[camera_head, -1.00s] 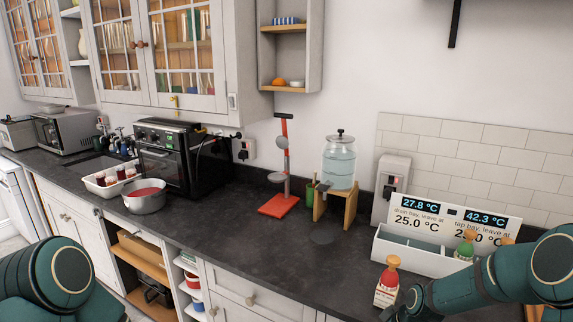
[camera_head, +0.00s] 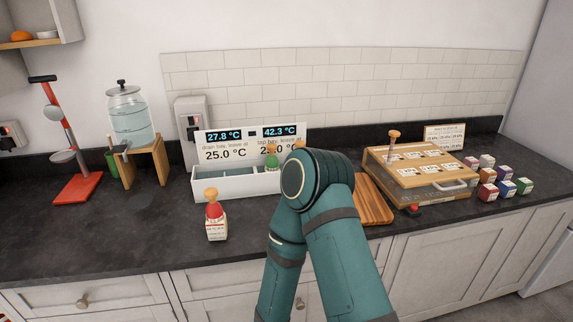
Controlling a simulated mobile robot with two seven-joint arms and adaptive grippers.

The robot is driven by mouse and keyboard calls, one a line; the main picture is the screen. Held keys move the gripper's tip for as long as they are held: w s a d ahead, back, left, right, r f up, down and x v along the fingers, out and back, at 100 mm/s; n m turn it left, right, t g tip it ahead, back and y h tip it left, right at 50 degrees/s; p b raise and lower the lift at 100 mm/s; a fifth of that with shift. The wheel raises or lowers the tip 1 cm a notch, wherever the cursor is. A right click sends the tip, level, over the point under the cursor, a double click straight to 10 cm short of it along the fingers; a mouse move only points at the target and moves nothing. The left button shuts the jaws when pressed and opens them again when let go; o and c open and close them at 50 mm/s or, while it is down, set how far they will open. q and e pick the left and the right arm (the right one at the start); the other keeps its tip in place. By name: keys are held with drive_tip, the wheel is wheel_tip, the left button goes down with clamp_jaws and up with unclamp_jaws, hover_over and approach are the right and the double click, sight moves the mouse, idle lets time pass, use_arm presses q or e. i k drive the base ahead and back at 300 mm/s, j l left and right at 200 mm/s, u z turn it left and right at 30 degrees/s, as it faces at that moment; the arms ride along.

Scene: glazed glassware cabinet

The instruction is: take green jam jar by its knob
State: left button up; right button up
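A green jam jar (camera_head: 271,162) with a tan wooden knob stands in the right part of a white two-display tray (camera_head: 240,194) in the head view. My teal arm (camera_head: 318,195) rises in front of the tray's right end and hides that part. A second wooden knob (camera_head: 299,146) shows just behind the arm's top; its jar is hidden. A red jar (camera_head: 215,222) with a label and a wooden knob stands on the counter in front of the tray. Neither of my grippers' fingers can be seen.
A glass dispenser (camera_head: 130,120) on a wooden stand and a red press (camera_head: 78,187) stand at left. A wooden board (camera_head: 373,200), a wooden box (camera_head: 420,172) and several small coloured boxes (camera_head: 489,175) lie at right. Dark counter at front left is clear.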

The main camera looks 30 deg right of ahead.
sight(271, 164)
drive_tip(key=z, duration=1.25)
